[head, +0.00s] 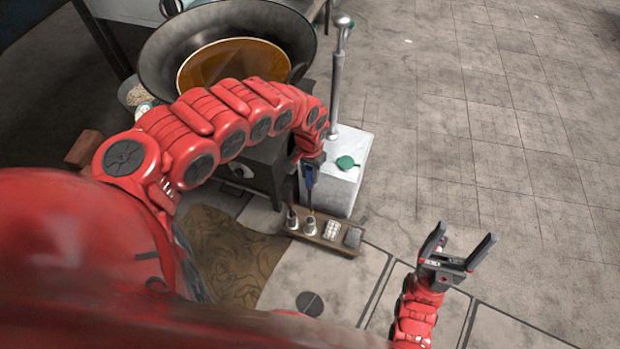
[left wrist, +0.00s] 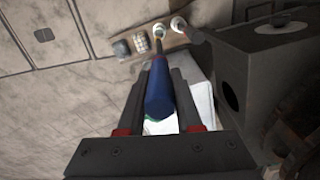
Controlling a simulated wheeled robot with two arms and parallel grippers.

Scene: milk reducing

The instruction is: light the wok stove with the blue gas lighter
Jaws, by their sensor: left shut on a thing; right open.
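The wok stove (head: 262,182) is a dark box under a large dark wok (head: 160,52), partly hidden behind my left arm in the head view. In the left wrist view the stove (left wrist: 265,75) stands at the right, with a round dark opening in its side. My left gripper (head: 311,163) is shut on the blue gas lighter (head: 310,178), beside the stove. In the left wrist view the lighter (left wrist: 160,90) lies between the fingers, its thin tip pointing away from the gripper, apart from the stove opening. My right gripper (head: 458,248) is open and empty over the floor.
A white block (head: 350,187) with a green item (head: 346,162) and a metal post (head: 337,85) stands right of the stove. A wooden tray (head: 325,241) with small containers lies in front. A brown mat (head: 230,255) is at the left. The tiled floor at right is clear.

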